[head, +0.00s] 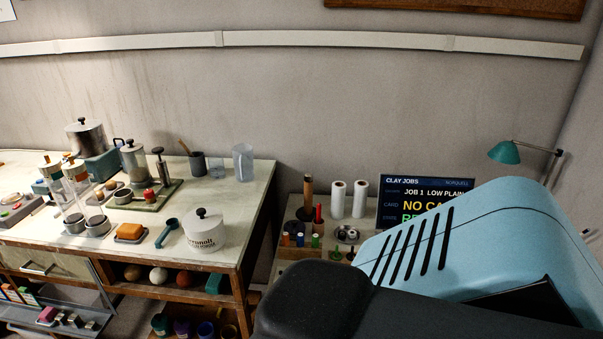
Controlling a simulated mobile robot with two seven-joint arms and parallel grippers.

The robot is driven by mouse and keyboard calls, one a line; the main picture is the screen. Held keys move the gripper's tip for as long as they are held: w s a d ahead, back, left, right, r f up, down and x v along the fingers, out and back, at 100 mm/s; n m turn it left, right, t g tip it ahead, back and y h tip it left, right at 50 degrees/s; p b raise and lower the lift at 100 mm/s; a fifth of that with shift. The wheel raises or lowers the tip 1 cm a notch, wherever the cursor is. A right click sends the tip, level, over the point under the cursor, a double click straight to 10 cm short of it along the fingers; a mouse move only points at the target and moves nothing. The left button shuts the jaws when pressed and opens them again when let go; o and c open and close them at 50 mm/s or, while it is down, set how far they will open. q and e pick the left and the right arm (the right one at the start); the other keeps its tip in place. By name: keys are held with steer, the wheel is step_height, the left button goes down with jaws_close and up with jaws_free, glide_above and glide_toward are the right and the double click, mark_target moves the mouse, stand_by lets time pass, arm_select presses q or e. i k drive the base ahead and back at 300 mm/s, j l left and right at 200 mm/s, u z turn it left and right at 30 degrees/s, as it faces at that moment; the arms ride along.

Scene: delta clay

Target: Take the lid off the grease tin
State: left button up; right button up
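No tin in view carries a readable grease label, so I cannot tell which one is the grease tin. A white tin (206,234) with a dark-knobbed lid (203,215) stands at the front right of the left bench; its lettering is only partly legible. A smaller lidded metal tin (133,160) with a dark knob stands further back. A large lidded metal pot (87,138) stands at the back left. All three lids are on. Neither of my grippers shows in the head view.
The left bench (258,178) also holds clear cylinders (78,190), a green tray (166,196), an orange block (130,231), a teal scoop (167,232) and a clear jug (243,163). A lower table with white rolls (338,199) and a screen (425,203) stand right. A large blue slotted casing (440,240) blocks the lower right.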

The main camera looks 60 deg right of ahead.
mark_target(293, 227)
steer(key=k+l, duration=0.15)
steer(key=l, duration=0.2)
steer(key=k+l, duration=0.1)
steer(key=l, duration=0.25)
steer(key=k+l, duration=0.15)
steer(key=l, duration=0.2)
steer(key=k+l, duration=0.15)
steer(key=l, duration=0.15)
steer(key=k+l, duration=0.1)
steer(key=l, duration=0.25)
steer(key=u, duration=0.05)
